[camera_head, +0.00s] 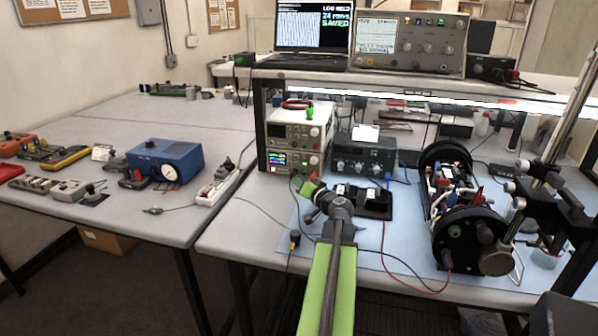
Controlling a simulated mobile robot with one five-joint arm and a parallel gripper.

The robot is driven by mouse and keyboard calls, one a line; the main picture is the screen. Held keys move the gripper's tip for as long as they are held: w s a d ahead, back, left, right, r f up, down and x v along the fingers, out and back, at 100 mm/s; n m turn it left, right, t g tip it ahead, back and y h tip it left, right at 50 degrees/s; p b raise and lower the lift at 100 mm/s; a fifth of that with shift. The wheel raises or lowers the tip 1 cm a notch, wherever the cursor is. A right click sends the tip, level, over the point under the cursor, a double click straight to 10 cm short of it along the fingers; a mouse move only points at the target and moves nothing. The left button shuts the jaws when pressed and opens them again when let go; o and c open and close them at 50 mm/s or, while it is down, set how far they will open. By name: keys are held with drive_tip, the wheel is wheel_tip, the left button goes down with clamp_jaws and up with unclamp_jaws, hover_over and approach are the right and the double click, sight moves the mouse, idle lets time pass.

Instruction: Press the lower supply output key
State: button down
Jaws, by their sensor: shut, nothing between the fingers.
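Two bench supplies stand stacked under the shelf. The upper supply (297,130) has a dark display and knobs. The lower supply (290,167) has a lit coloured display at its left. My gripper (314,180) is shut and empty, in front of and a little below the lower supply's right side. A small gap seems to lie between them, but contact is hard to judge. The arm hides part of the bench below.
A dark box with knobs (364,160) stands right of the supplies, with a black tray (372,203) before it. A black-ended cylinder assembly (463,205) stands farther right. Cables cross the blue mat (405,245). A power strip (217,186) lies left.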

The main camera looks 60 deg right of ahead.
sight(304, 165)
drive_tip(key=shift+w, duration=0.15)
drive_tip(key=shift+d, duration=0.15)
drive_tip(key=shift+w+d, duration=0.4)
drive_tip(key=shift+d, duration=0.95)
drive_tip(key=shift+w+d, duration=0.45)
drive_tip(key=shift+d, duration=0.85)
drive_tip(key=shift+w+d, duration=0.4)
drive_tip(key=shift+d, duration=0.95)
drive_tip(key=shift+w+d, duration=0.15)
drive_tip(key=shift+d, duration=0.25)
drive_tip(key=shift+w+d, duration=0.1)
drive_tip(key=shift+d, duration=0.25)
drive_tip(key=shift+a, duration=0.1)
drive_tip(key=shift+s+a, duration=0.25)
drive_tip(key=shift+a, duration=0.4)
